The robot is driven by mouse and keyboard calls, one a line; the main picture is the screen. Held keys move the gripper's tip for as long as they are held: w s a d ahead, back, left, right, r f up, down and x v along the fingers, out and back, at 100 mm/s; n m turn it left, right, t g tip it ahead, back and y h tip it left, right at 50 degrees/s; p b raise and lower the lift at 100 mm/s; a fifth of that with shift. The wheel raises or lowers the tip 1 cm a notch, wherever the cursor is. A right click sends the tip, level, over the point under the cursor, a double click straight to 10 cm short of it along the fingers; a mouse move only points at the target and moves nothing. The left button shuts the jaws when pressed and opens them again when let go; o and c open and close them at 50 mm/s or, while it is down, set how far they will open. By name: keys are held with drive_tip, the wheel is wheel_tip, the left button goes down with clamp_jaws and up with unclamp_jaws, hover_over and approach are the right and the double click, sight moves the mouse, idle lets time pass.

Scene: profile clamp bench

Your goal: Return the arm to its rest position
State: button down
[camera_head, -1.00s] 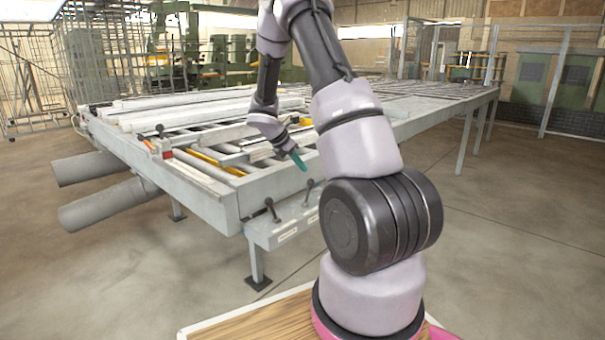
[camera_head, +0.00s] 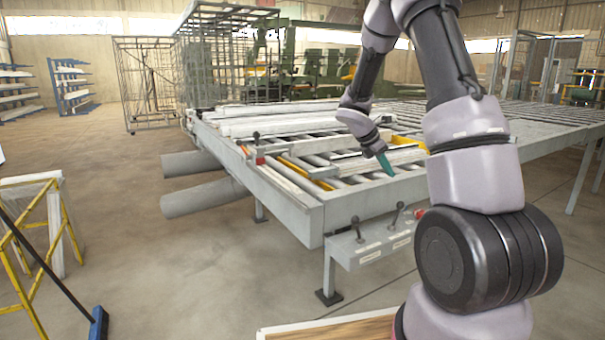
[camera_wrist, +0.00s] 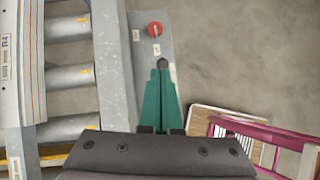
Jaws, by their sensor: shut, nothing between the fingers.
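My gripper (camera_head: 386,166) has green fingers and hangs over the near edge of the clamp bench (camera_head: 345,206) in the head view. Its fingers point down and are closed together with nothing between them. In the wrist view my gripper (camera_wrist: 162,70) also shows shut, above the bench's front plate (camera_wrist: 150,20). Levers with black knobs (camera_head: 356,221) stand on the front plate below the gripper in the head view. A red button (camera_wrist: 154,29) shows past the fingertips in the wrist view. My arm is bent, with its upper part leaning left over the bench.
Long pale profiles (camera_head: 270,123) lie on the bench's far left. Two grey tubes (camera_head: 205,197) stick out from its left side. A yellow trestle (camera_head: 32,240) and a blue broom head (camera_head: 98,324) stand at the left. The floor between them and the bench is clear.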

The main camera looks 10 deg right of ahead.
drive_tip(key=s+a+r+m+t+y, duration=0.2)
drive_tip(key=s+a+r+m+y, duration=0.1)
drive_tip(key=s+a+r+m, duration=0.3)
drive_tip(key=s+a+r+m+t+y, duration=0.2)
drive_tip(key=s+a+r+m+y, duration=0.1)
drive_tip(key=s+a+r+m, duration=0.3)
drive_tip(key=s+a+r+m+t+y, duration=0.2)
drive_tip(key=s+a+r+m, duration=0.4)
drive_tip(key=s+r+m, duration=0.3)
drive_tip(key=s+m+y, duration=0.1)
drive_tip(key=s+m, duration=0.2)
drive_tip(key=s, duration=0.3)
drive_tip(key=shift+s+r, duration=0.35)
